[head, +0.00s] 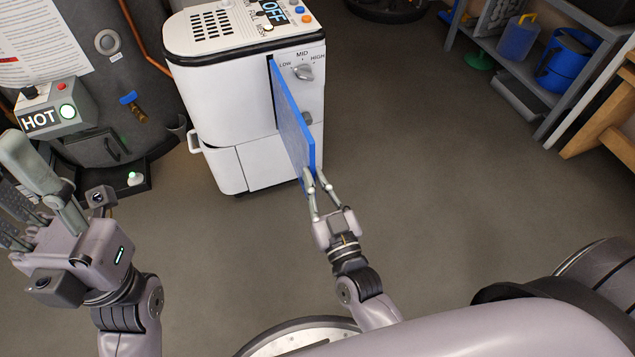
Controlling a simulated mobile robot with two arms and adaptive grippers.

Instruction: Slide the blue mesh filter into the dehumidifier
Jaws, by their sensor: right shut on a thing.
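The white dehumidifier (216,141) stands upright on the floor with its control panel on top and its LOW-MID-HIGH knob (303,71) on the front. The blue mesh filter (291,121) is a thin upright panel whose far edge is at a dark vertical slot in the dehumidifier's front. Most of the filter sticks out toward me. How deep its far edge sits in the slot I cannot tell. My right gripper (317,187) is shut on the filter's near lower edge. My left gripper (27,190) is raised at the left, away from the filter, with its fingers apart and empty.
A dark furnace tank with a lit HOT box (50,112) stands at the left, with a small tray (135,180) on the floor. A metal shelf (535,85) with blue containers (566,62) is at the right. The floor between the dehumidifier and shelf is clear.

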